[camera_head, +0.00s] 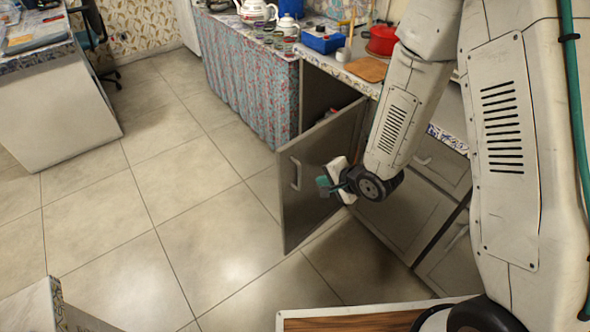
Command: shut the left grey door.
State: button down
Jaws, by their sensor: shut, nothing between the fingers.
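The left grey door (309,205) stands open, swung out from the cabinet into the room. A light handle (296,173) shows on its face. My gripper (325,185) is at the door's right part, close to its surface and to the right of the handle. Its teal and white end looks shut and holds nothing. I cannot tell whether it touches the door. The cabinet opening (325,92) behind the door is dark, and part of it is hidden by the door and my arm.
The counter above holds a red pot (381,40), a blue box (323,39), a cutting board (367,69) and a white teapot (256,12). A patterned curtain (248,85) hangs left of the cabinet. The tiled floor (140,220) left of the door is clear.

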aim_at(284, 176)
jog(key=x, duration=0.3)
jog(key=a+x, duration=0.1)
jog(key=x, duration=0.3)
jog(key=s+a+x, duration=0.1)
jog(key=x, duration=0.2)
jog(key=shift+w, duration=0.2)
jog(key=w+a, duration=0.2)
jog(key=shift+w+a, duration=0.15)
jog(key=shift+w, duration=0.2)
jog(key=shift+w+a, duration=0.25)
jog(key=shift+w, duration=0.05)
jog(key=shift+d, duration=0.1)
